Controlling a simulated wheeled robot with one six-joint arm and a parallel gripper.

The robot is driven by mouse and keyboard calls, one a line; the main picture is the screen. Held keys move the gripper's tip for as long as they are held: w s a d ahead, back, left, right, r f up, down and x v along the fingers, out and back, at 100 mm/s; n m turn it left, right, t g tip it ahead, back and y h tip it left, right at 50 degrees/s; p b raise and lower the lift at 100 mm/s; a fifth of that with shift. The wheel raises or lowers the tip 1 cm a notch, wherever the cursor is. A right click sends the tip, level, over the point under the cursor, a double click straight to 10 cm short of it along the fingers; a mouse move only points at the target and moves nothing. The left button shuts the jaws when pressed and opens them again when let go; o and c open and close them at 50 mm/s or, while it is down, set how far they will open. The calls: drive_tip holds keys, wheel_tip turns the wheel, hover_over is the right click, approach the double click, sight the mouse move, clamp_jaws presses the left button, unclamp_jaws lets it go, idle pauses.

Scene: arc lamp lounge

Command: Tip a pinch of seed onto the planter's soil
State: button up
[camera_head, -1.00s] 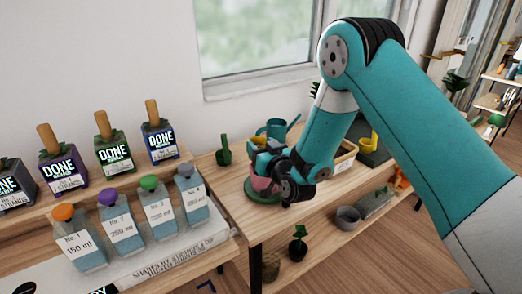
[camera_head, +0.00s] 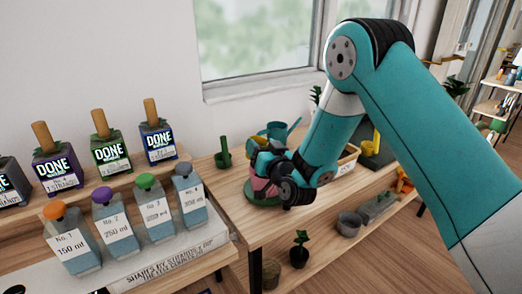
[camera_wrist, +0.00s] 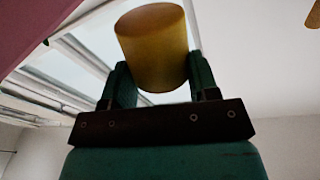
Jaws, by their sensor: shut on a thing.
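My gripper (camera_head: 264,160) is shut on a yellow-brown cylinder (camera_wrist: 153,45), likely the seed container, which sits between its two green fingers in the wrist view. The wrist camera looks up at the window and ceiling, so my gripper is strongly turned over. The pink planter (camera_head: 262,188) stands on a green saucer (camera_head: 262,203) on the wooden table, directly below and partly behind my gripper. A pink surface (camera_wrist: 50,22), likely the planter, fills the upper left corner of the wrist view. The soil and any seed are hidden.
A teal watering can (camera_head: 279,130) and a green pot-like item (camera_head: 223,154) stand behind on the table (camera_head: 235,222). Labelled bottles (camera_head: 70,240) fill the left shelf. The table's front left is clear.

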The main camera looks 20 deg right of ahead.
drive_tip(key=shift+r+m+t+b, duration=0.15)
drive_tip(key=shift+m+t+b, duration=0.45)
drive_tip(key=shift+m+b, duration=0.55)
drive_tip(key=shift+r+m+t+h+b, duration=0.15)
drive_tip(key=shift+m+t+h+b, duration=0.3)
drive_tip(key=shift+m, duration=0.9)
drive_tip(key=m+h, duration=0.1)
drive_tip(key=m, duration=0.1)
drive_tip(key=m+t, duration=0.1)
drive_tip(key=m, duration=0.1)
drive_tip(key=r+m+h+b, duration=0.1)
drive_tip(key=m, duration=0.1)
drive_tip(key=shift+d+t+h, duration=0.2)
drive_tip(key=shift+t+h, duration=0.05)
drive_tip(key=shift+h, duration=0.1)
